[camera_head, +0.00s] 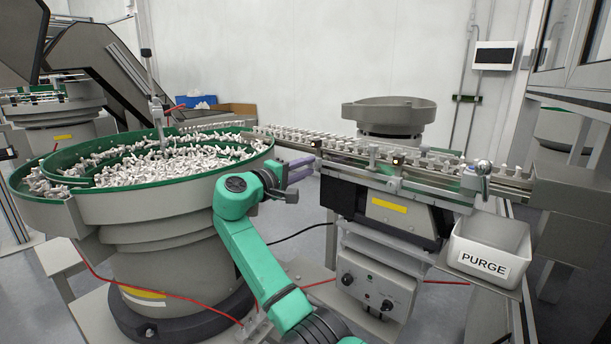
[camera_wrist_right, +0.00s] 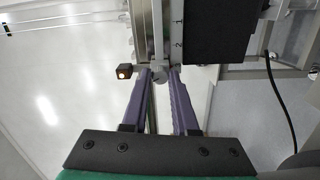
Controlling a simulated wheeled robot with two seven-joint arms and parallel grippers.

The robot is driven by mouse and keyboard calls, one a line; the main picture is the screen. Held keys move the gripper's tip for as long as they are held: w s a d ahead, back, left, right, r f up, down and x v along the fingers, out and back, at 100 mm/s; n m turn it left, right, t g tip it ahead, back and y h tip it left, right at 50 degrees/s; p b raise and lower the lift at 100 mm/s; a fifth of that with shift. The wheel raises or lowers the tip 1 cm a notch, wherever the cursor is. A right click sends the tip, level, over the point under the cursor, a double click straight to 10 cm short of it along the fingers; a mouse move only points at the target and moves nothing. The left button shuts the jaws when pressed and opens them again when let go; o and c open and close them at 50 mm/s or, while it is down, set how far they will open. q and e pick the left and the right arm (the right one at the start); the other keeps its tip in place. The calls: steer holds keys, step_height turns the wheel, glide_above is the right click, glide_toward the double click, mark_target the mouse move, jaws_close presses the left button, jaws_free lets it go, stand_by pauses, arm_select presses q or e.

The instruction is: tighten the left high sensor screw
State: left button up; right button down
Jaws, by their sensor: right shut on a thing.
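My right gripper (camera_head: 314,165) reaches up to the near side of the linear feed track, just left of its middle. In the right wrist view its two purple fingers (camera_wrist_right: 160,76) are shut on a small grey screw knob (camera_wrist_right: 160,73) at the underside of the rail. A small black sensor (camera_wrist_right: 124,71) with a glowing orange spot sits just left of the fingertips. In the head view the screw is hidden by the fingers, and a dark sensor block (camera_head: 316,143) shows just above them. My left gripper is not in view.
The track (camera_head: 430,178) carries a row of caps rightward. A PURGE bin (camera_head: 490,240) hangs at its right end. A second sensor (camera_head: 398,160) sits further right along the track.

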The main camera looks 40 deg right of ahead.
steer(key=shift+f+m, duration=0.2)
steer(key=shift+m, duration=0.3)
steer(key=shift+m+b, duration=0.8)
steer(key=shift+m, duration=0.3)
arm_select(q)
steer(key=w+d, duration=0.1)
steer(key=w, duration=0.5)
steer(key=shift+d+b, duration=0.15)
steer(key=shift+b, duration=0.3)
arm_select(e)
steer(key=shift+r+m, duration=0.1)
steer(key=shift+m, duration=1)
steer(key=c, duration=0.7)
jaws_free()
